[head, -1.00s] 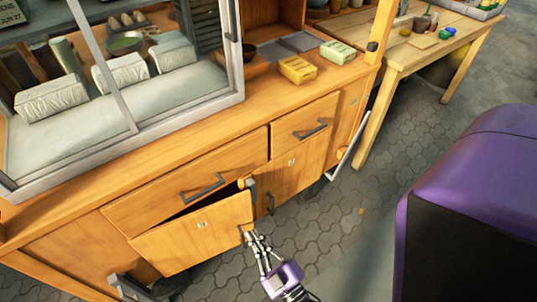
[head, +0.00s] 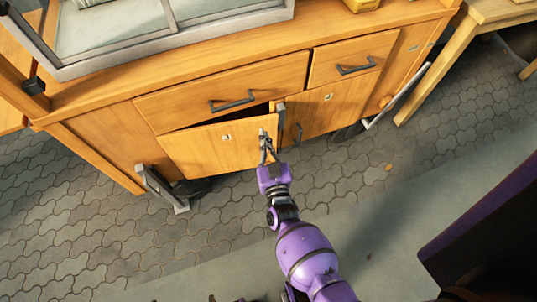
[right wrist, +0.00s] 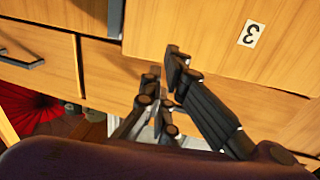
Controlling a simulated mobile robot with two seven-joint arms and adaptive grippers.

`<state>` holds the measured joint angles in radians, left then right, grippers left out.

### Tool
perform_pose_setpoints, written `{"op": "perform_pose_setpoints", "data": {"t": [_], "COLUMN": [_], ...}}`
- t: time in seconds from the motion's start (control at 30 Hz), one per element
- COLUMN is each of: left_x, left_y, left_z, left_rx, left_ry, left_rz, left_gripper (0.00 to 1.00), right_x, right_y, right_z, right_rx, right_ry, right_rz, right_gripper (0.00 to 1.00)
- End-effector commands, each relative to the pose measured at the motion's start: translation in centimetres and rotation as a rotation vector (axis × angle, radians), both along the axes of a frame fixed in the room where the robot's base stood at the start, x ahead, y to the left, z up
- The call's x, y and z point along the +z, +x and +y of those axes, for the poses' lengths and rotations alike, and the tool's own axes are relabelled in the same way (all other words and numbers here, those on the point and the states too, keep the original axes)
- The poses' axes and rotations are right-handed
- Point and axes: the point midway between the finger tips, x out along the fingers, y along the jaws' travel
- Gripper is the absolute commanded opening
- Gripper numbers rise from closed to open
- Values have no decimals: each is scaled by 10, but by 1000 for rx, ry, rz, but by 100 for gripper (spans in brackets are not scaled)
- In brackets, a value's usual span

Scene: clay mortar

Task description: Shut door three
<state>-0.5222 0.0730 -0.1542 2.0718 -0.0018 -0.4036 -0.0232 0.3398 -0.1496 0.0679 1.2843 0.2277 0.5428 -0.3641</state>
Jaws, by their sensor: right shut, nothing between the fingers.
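Door three (head: 203,153) is a wooden cabinet door with a small white label. It stands ajar, with a dark gap along its top and towards its right edge. In the right wrist view the door (right wrist: 205,45) fills the upper right and its label reads 3. My right gripper (head: 264,133) is shut and empty, with its fingertips in front of the door near its free right edge. The right wrist view shows the fingers (right wrist: 167,68) close together by the door's edge; I cannot tell whether they touch it. My left gripper is not in view.
A drawer (head: 225,92) with a dark handle sits above the door, and another door (head: 322,107) is to its right. A grey metal bracket (head: 160,188) sticks out at the cabinet's lower left. The paved floor (head: 80,235) in front is clear.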

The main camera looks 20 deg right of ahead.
Motion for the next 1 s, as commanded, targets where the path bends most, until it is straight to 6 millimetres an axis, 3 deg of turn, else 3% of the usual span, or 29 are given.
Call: {"op": "perform_pose_setpoints", "data": {"t": [0.23, 0.73, 1.0], "left_x": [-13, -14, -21], "left_y": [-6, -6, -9], "left_z": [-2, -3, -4], "left_rx": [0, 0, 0], "left_ry": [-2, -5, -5], "left_rz": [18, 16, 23], "left_gripper": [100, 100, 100], "right_x": [-2, 0, -1], "right_y": [36, 45, 73], "right_z": [-4, -6, -11], "right_rx": [1, 3, 88], "right_ry": [-1, -2, -3], "right_rz": [1, 0, 0], "right_gripper": [0, 0, 0]}}
